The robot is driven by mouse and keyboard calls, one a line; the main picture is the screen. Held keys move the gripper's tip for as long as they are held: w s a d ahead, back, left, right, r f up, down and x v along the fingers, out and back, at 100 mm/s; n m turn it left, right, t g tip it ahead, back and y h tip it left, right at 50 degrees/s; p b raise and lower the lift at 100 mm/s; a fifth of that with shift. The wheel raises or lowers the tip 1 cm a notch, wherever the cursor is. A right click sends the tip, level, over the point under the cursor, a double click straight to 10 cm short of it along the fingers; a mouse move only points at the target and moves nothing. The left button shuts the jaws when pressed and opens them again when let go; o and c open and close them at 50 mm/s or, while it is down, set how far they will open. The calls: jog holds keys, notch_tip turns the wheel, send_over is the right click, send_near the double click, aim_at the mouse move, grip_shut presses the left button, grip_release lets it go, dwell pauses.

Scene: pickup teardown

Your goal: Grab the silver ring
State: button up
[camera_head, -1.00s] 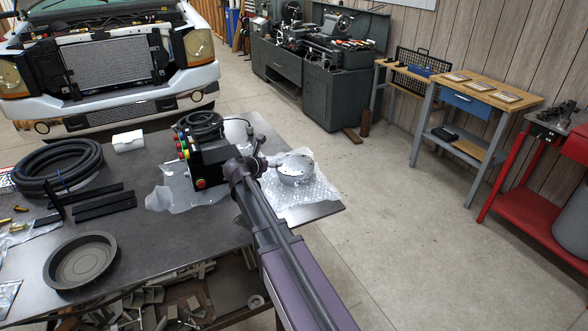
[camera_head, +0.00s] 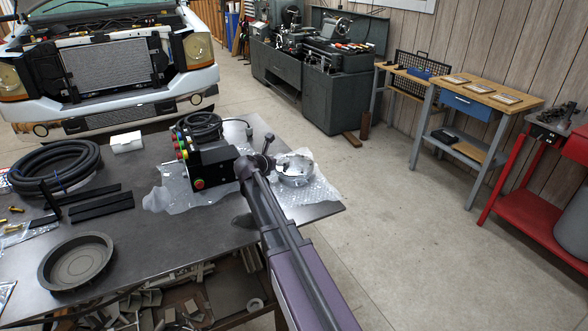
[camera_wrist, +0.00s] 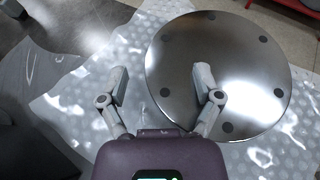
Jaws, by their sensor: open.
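The silver ring (camera_head: 296,174) lies on bubble wrap (camera_head: 318,190) near the right corner of the dark table. In the wrist view it is a round shiny metal disc (camera_wrist: 235,85) with several dark holes near its rim. My gripper (camera_wrist: 162,78) is open and empty. In that view its right finger overlaps the disc, while its left finger is left of the disc over the bubble wrap. The height of the fingers above the ring is unclear. In the head view my gripper (camera_head: 267,152) is beside the ring's left side and partly hides it.
A black control box (camera_head: 212,166) with coloured buttons stands just left of my gripper. A black hose coil (camera_head: 55,165), a round pan (camera_head: 76,262) and black bars (camera_head: 100,200) lie further left. The table's right edge is close to the ring.

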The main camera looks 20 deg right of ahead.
jog(key=shift+d, duration=0.1)
dwell(0.5)
grip_shut()
